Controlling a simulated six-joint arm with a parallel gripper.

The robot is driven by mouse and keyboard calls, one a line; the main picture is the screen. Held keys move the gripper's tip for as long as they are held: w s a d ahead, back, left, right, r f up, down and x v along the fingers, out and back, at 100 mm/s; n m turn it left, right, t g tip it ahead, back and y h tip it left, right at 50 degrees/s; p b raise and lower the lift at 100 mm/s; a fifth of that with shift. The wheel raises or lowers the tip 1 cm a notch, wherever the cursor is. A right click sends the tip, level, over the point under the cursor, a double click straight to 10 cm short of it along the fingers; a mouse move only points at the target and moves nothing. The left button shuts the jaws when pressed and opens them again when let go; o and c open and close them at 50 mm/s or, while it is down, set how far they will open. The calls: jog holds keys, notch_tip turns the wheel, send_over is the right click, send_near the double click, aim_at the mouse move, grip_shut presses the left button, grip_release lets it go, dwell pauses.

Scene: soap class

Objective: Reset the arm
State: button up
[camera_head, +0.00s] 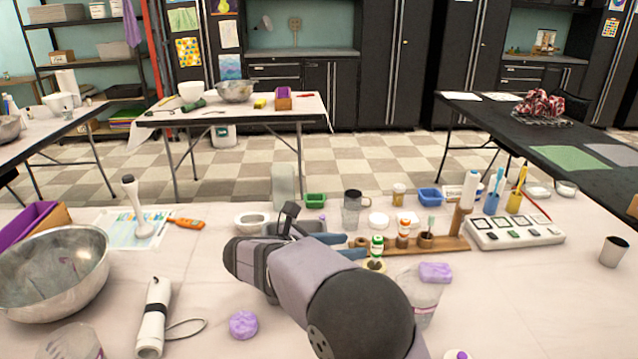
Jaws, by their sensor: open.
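My arm reaches in from the bottom right of the white-covered table (540,290) in the head view. My gripper (340,246) is at the arm's far end, low over the middle of the table. Its two blue-grey fingers point right and stand apart, with nothing seen between them. A small bottle with a green cap (377,246) stands just beyond the fingertips. Whether the fingers touch anything there cannot be told. The arm hides part of the table behind it, including part of a grey tray (290,228).
A wooden rack (455,243) with bottles and a white device (515,232) stand right. Left are a purple soap (243,324), a white hand blender (154,318) and a metal bowl (52,270). The front right is mostly clear.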

jog(key=s+d+m+g+y+p, duration=0.2)
jog(key=s+d+m+g+p, duration=0.1)
jog(key=s+d+m+p, duration=0.3)
jog(key=s+a+r+m+g+y+p, duration=0.1)
jog(key=s+m+g+y+p, duration=0.1)
jog(key=s+m+y+p, duration=0.2)
jog(key=s+a+r+m+g+y+p, duration=0.1)
jog(key=s+m+y+p, duration=0.4)
jog(key=s+m+p, duration=0.5)
jog(key=s+r+m+g, duration=0.1)
jog(key=s+m, duration=0.3)
jog(key=s, duration=0.5)
jog(key=shift+s+r+m+p, duration=0.3)
jog(key=shift+s+p, duration=0.05)
jog(key=shift+p, duration=0.05)
